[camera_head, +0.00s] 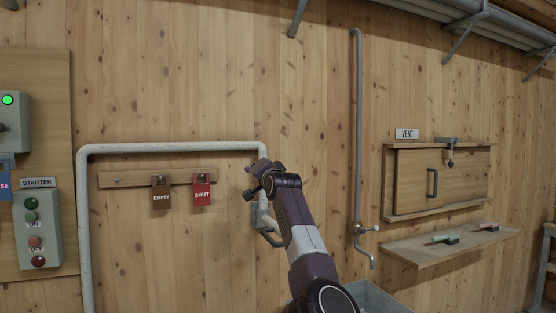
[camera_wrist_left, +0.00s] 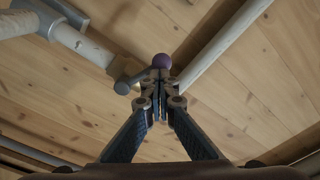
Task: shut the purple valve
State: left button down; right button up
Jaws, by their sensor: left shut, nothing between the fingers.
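The purple valve shows in the left wrist view as a round purple knob (camera_wrist_left: 162,61) beside a grey pipe fitting (camera_wrist_left: 84,45). My left gripper (camera_wrist_left: 160,80) is shut with nothing between its fingers. Its tips are right below the knob in that picture; I cannot tell whether they touch it. In the head view my left gripper (camera_head: 252,181) is at the wall, by the right end of the pale pipe (camera_head: 175,147). There the arm and gripper hide the valve, and I cannot make out the knob. My right gripper is not in view.
Red SHUT (camera_head: 202,192) and brown EMPTY (camera_head: 161,197) tags hang left of the gripper. Farther right are a vent hatch (camera_head: 412,180) and a shelf (camera_head: 435,251).

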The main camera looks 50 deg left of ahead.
pick_arm(q)
jog(key=shift+s+a+f, duration=0.15)
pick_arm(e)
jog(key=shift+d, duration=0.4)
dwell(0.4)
pick_arm(q)
jog(key=v, duration=1.2)
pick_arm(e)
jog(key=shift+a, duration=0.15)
